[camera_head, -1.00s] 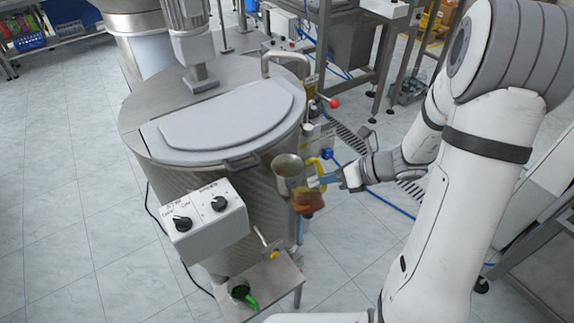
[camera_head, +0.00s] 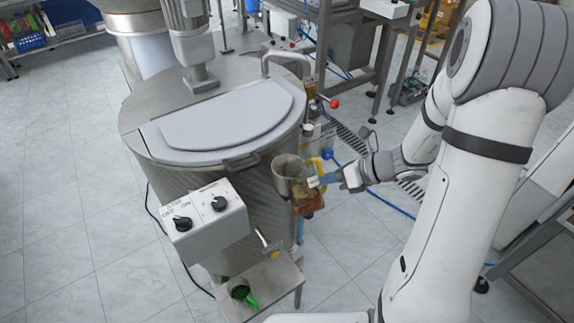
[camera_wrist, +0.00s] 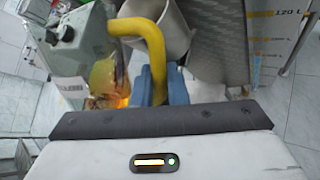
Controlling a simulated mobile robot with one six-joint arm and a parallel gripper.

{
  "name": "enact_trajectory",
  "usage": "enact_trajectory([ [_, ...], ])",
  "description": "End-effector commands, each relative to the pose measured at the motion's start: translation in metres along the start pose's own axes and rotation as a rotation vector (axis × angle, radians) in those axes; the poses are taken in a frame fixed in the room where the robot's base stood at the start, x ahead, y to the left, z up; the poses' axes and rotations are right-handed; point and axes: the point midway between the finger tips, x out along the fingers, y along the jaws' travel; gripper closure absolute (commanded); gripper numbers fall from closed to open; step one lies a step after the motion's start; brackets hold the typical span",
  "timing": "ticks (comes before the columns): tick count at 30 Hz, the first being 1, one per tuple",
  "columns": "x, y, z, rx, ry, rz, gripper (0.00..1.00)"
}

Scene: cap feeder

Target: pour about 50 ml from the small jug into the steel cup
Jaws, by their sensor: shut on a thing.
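The small jug (camera_head: 309,203) is see-through with amber liquid and a yellow handle. It is close beside the tank's right side in the head view. My gripper (camera_head: 318,181) is shut on its handle with blue fingers. In the wrist view the yellow handle (camera_wrist: 156,60) stands between the fingers, and the jug's amber part (camera_wrist: 106,80) is at left. The steel cup (camera_head: 281,181) is a grey open-topped cup just left of the jug, overlapping it in the picture. The jug looks tilted. I cannot make out a stream or the level in the cup.
A large steel tank (camera_head: 185,180) with a grey lid fills the middle. A control box (camera_head: 205,218) with two knobs sticks out in front. Below it, a small shelf (camera_head: 275,285) holds a dark pot with a green item. Open floor lies to the left.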

Motion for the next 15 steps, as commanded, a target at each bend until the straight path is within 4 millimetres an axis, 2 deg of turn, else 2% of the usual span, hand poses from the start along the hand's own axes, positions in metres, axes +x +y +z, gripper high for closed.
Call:
enact_trajectory([
  [15,0.0030,-0.0027,-0.0032,-0.028,-0.034,-0.001,1.00],
])
